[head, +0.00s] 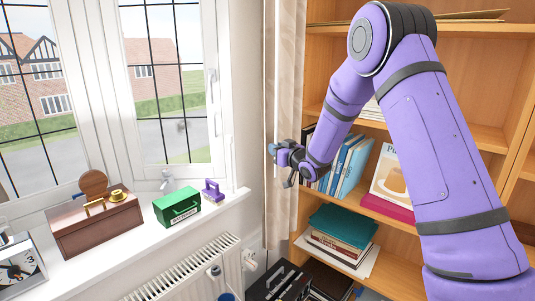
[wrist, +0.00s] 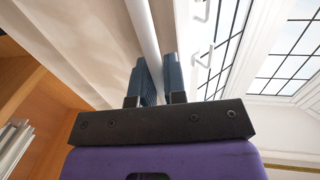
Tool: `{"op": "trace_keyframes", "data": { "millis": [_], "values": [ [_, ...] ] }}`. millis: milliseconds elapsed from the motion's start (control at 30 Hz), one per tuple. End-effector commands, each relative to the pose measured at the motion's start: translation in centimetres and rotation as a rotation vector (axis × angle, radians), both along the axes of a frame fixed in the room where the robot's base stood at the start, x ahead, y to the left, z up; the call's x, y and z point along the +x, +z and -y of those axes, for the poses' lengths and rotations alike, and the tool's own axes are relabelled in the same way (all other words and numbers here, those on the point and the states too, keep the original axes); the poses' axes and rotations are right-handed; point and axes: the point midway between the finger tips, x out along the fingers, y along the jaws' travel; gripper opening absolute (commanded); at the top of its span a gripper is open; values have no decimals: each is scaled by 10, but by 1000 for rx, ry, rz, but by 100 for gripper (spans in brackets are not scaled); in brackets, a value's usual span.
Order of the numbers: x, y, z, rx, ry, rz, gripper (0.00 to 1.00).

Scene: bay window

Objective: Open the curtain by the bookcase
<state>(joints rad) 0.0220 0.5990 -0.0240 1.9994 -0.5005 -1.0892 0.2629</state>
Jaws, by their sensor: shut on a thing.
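The beige curtain (head: 290,60) hangs in a narrow bunch between the window and the bookcase. It fills the upper left of the wrist view (wrist: 60,40). A slim white rod (wrist: 141,25) hangs along the curtain's window-side edge and runs down between my fingers. My gripper (head: 273,149) is at the curtain's edge, about level with the middle of the window. In the wrist view, its two dark blue fingers (wrist: 158,75) are shut on the white rod. The rod's top end is out of view.
The wooden bookcase (head: 485,135) with books stands right of the curtain, behind my arm. A brown box (head: 95,225), a green box (head: 177,206) and a purple object (head: 212,189) stand on the white sill. A radiator (head: 185,272) is below it.

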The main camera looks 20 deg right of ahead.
Motion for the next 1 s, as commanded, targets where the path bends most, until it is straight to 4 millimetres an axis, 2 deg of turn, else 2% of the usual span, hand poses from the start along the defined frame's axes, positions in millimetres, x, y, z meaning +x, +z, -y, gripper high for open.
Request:
{"op": "trace_keyframes", "data": {
  "millis": [433, 467, 533, 567, 867, 1000],
  "values": [
    [4, 1, 7, 0, -6, 2, 0],
    [4, 1, 7, -1, -6, 3, 17],
    [4, 1, 7, -1, -6, 4, 33],
    [4, 1, 7, -1, -5, 4, 37],
    [2, 0, 5, 0, -2, 1, 37],
    [-9, 1, 10, 0, -3, 1, 37]
  ]
}}
